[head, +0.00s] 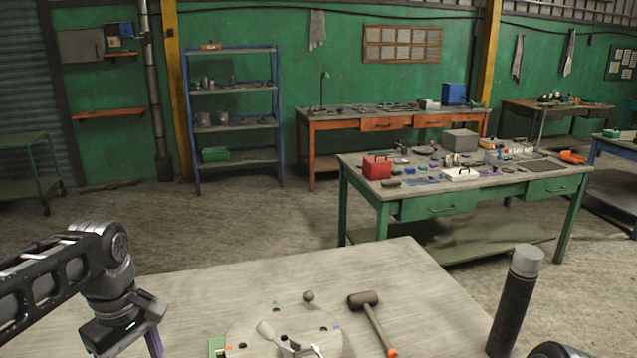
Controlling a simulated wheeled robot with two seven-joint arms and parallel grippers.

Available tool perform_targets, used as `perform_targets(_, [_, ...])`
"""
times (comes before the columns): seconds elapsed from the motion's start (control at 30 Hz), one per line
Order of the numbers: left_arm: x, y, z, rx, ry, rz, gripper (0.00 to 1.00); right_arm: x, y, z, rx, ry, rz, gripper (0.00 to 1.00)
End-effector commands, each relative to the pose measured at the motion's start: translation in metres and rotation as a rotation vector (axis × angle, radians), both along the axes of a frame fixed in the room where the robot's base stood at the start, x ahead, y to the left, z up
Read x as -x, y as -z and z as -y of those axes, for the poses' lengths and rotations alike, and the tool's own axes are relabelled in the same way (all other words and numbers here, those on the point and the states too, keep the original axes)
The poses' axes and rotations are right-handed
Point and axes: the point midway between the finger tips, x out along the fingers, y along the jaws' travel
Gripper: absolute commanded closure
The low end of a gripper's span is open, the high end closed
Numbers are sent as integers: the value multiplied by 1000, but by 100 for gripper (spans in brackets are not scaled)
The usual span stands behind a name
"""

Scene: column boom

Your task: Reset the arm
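A round pale plate (240,323) lies on the near table, cut off by the bottom edge. It carries small green, blue and orange marks and dark spots. A grey paddle-shaped arm (266,331) lies slanted across it, with a white piece (318,350) beside its lower end. A dark ball knob (308,297) stands at the plate's far edge. My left gripper (135,342) is at the lower left, left of the plate and apart from it. Its fingertips are not clear, so its opening cannot be told.
A mallet (370,318) lies right of the plate on the near table (200,290). A dark cylinder with a grey top (515,300) rises at the table's right side. The table's far left is clear. A green workbench (440,200) with tools stands beyond the floor gap.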

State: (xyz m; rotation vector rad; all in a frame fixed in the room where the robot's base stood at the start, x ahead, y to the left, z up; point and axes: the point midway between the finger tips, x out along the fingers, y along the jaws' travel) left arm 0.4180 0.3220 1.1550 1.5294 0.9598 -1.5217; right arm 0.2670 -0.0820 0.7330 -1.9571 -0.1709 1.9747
Motion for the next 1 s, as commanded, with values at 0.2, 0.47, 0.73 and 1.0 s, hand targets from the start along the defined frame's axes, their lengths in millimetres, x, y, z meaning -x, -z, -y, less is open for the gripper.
perform_targets(0.2, [-15,41,21,32,102,-2,44,-1,0,0,0,1,2,64])
perform_targets(0.47, [-32,111,58,94,268,11,44,0,0,0,0,0,1,64])
perform_targets(0.73, [-20,238,130,214,526,47,44,-1,0,0,0,0,1,64])
perform_targets(1.0, [63,368,208,312,782,124,44,-1,0,0,0,0,1,64])
